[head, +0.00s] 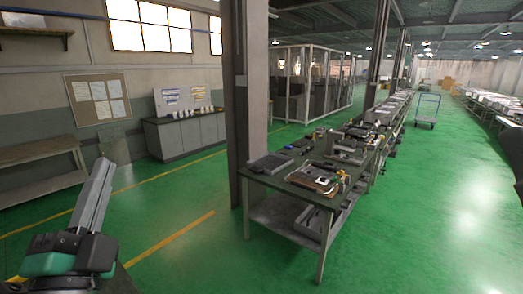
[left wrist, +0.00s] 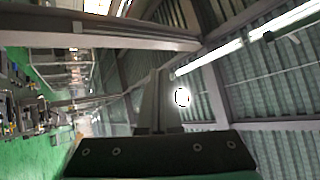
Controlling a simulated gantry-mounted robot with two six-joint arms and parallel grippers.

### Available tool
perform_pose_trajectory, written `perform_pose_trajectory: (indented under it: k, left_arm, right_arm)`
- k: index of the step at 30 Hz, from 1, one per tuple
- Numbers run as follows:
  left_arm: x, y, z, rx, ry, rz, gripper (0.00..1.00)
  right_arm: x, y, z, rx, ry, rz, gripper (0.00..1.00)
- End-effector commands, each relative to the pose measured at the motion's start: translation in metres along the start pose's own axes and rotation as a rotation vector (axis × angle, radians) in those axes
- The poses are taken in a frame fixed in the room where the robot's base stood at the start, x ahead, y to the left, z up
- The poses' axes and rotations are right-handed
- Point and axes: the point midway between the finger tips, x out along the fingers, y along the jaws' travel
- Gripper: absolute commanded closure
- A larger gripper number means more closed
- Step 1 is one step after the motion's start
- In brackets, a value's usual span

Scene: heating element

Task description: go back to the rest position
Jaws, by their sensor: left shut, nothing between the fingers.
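My left gripper (head: 103,165) is at the lower left of the head view, raised and pointing up, with its grey fingers together. It holds nothing and is well apart from the workbench. In the left wrist view the shut fingers (left wrist: 160,75) stand up against the ceiling beams and bright lamps. My right gripper is in neither view.
A workbench (head: 286,178) with trays, tools and parts stands right of centre beside a dark pillar (head: 239,110). A wooden table (head: 40,151) and a grey cabinet (head: 188,134) stand along the left wall. Green floor (head: 180,205) lies open between the gripper and the workbench.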

Motion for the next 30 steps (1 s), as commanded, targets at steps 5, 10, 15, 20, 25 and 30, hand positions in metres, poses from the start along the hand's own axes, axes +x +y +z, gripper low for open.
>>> perform_pose_trajectory:
  k: [5,10,15,20,25,30]
  left_arm:
    - [-0.046,-0.116,-0.052,-0.704,0.231,-0.142,1.0]
    - [-0.067,-0.127,-0.068,-1.274,0.334,-0.018,1.0]
    - [-0.024,-0.185,-0.087,-1.39,0.33,0.004,1.0]
    - [0.015,-0.241,-0.105,-1.388,0.329,0.003,1.0]
    - [0.053,-0.295,-0.123,-1.387,0.328,0.003,1.0]
    - [0.067,-0.314,-0.13,-1.386,0.327,0.003,1.0]
  right_arm:
    - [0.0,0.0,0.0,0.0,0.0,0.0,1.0]
    - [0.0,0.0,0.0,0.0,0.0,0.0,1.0]
    - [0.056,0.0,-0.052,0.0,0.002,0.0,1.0]
    - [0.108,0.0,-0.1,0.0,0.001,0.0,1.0]
    - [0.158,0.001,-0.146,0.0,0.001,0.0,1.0]
    - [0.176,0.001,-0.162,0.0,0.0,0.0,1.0]
